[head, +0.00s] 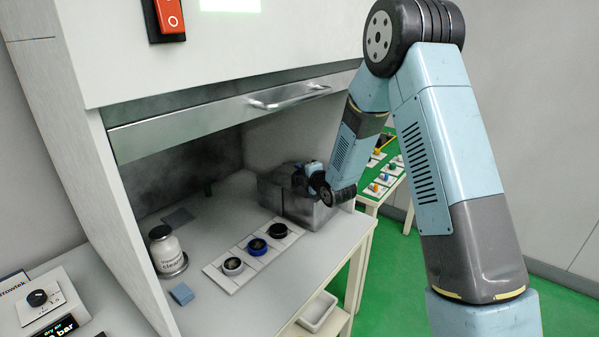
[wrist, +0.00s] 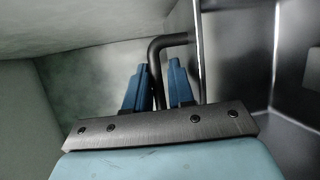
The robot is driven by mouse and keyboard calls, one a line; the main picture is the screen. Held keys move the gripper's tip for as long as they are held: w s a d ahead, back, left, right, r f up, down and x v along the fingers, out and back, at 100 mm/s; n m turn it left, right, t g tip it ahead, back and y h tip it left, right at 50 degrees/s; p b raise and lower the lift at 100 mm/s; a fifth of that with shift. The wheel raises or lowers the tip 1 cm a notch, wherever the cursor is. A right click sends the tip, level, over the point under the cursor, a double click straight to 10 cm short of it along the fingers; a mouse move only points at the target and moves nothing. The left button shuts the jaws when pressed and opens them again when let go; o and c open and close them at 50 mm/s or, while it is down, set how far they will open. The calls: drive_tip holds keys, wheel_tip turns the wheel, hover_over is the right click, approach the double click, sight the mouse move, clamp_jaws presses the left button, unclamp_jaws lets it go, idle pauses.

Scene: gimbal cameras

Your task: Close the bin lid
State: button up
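The bin (head: 288,203) is a dark grey metal box at the back right of the cabinet worktop. In the wrist view its bare metal inside wall (wrist: 295,100) shows at the right, so the bin stands open. The lid (wrist: 197,60) shows there nearly edge-on as a thin upright plate. A black bent lid handle (wrist: 156,62) sticks out from it to the left. My gripper (wrist: 158,75) has its two blue fingers on either side of this handle, very close to it. Whether they are clamped on it is unclear. In the head view my gripper (head: 308,178) is at the bin, small and partly hidden.
A labelled white jar (head: 168,250) and a blue cloth (head: 181,293) are at the left. The raised sash with its handle (head: 290,95) hangs above the opening.

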drive_tip(key=shift+w, duration=0.1)
drive_tip(key=shift+c, duration=0.2)
clamp_jaws()
drive_tip(key=shift+f, duration=0.1)
